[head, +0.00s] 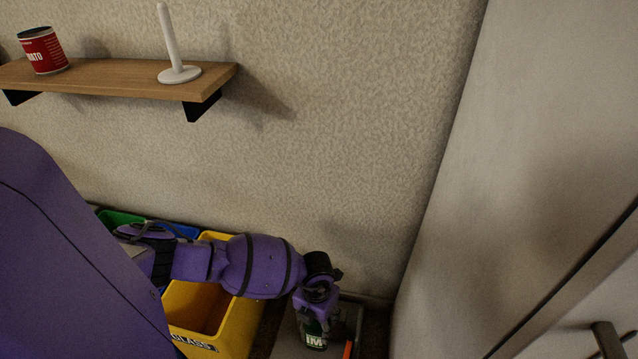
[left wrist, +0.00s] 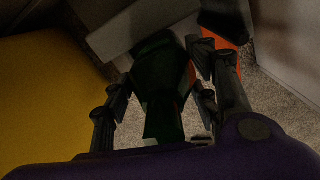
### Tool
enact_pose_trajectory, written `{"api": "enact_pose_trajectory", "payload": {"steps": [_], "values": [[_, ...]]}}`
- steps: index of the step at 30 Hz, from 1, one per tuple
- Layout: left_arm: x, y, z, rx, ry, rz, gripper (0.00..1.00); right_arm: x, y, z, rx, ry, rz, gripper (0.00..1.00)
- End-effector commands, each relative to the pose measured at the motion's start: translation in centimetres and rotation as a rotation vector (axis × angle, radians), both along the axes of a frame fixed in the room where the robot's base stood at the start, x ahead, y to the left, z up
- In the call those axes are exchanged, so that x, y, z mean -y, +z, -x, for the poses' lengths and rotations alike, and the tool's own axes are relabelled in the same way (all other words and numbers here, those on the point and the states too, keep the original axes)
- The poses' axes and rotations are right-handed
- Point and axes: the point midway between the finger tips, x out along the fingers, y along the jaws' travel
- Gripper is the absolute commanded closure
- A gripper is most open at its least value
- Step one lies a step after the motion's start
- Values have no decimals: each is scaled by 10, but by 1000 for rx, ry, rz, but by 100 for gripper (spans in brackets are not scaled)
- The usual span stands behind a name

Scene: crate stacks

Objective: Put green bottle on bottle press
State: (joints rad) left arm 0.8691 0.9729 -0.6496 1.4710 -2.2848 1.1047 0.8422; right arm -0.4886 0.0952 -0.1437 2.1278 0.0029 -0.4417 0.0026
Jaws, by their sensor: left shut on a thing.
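A dark green bottle (left wrist: 160,85) with a white-lettered label is between the fingers of my left gripper (left wrist: 158,105), which is shut on it. In the head view the bottle (head: 314,335) shows just below my left gripper (head: 313,312), near the bottom edge. The bottle press (head: 352,318) is a grey device with an orange part, on the floor right of the yellow bin. In the left wrist view its grey body (left wrist: 125,28) and orange part (left wrist: 212,42) lie around the bottle. I cannot tell whether the bottle touches the press. My right gripper is out of view.
A yellow bin (head: 237,325) marked GLASS stands left of the press, with blue (head: 182,229) and green (head: 118,217) bins behind it. A wall shelf (head: 120,82) holds a red can (head: 43,50) and a white holder (head: 179,73). A white panel (head: 530,150) closes the right side.

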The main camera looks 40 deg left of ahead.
Motion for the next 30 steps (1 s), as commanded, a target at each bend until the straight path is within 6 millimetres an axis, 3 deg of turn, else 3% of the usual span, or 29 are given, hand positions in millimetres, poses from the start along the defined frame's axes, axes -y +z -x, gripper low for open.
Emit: {"api": "enact_pose_trajectory", "payload": {"steps": [5,12,26,27,30], "values": [[-1,-11,-2,4,1,-1,59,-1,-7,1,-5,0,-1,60],[0,-52,-1,2,2,-1,59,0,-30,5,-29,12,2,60],[-2,-56,-6,5,2,0,59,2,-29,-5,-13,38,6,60],[-2,-56,-6,5,2,-1,43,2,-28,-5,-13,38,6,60],[-2,-55,-6,5,1,-1,29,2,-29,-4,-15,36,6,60]]}}
